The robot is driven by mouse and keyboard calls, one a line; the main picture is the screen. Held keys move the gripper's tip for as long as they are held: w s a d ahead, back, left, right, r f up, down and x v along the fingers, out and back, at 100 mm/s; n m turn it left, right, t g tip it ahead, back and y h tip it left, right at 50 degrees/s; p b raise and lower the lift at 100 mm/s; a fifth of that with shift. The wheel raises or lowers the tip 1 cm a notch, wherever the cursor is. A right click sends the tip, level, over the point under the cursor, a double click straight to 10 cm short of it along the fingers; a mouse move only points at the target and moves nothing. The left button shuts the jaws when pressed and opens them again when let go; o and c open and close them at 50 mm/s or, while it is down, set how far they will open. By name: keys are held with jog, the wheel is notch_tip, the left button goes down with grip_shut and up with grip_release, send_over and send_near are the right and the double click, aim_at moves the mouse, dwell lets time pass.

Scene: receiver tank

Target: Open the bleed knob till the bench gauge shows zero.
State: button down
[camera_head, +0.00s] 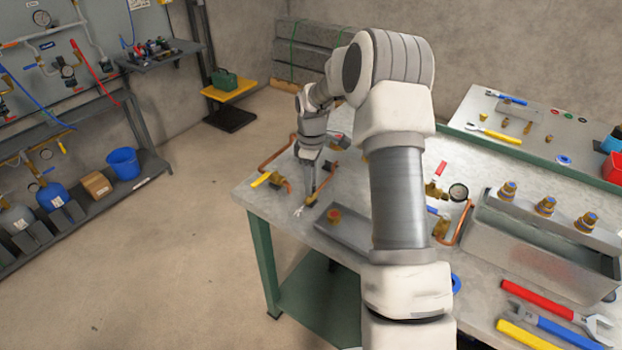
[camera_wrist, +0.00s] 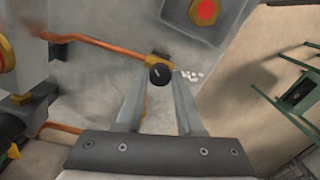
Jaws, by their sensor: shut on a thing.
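The bleed knob (camera_wrist: 159,74) is a small black round knob on a brass fitting (camera_wrist: 157,60) at the end of a copper pipe (camera_wrist: 100,42). In the wrist view my gripper (camera_wrist: 160,80) has one finger on each side of the knob and is shut on it. In the head view my gripper (camera_head: 310,194) reaches down to the bench's left front corner, where it largely hides the knob.
The metal bench (camera_head: 270,206) carries a grey plate with a red-topped brass fitting (camera_head: 334,215) close to my gripper. A yellow-handled valve (camera_head: 262,179) stands to its left. A metal trough (camera_head: 540,240) and wrenches (camera_head: 560,325) lie right. White bits (camera_head: 299,211) lie by the fingertips.

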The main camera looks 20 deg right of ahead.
jog(key=n+p, duration=0.1)
jog(key=n, duration=0.4)
jog(key=shift+r, duration=0.1)
jog(key=shift+n, duration=0.3)
dwell(0.4)
jog(key=c, duration=0.5)
grip_release()
jog(key=shift+c, duration=0.2)
notch_tip(320, 180, up, 17)
jog(key=p, duration=0.1)
jog(key=shift+w+r, duration=0.15)
jog(key=shift+w, duration=0.25)
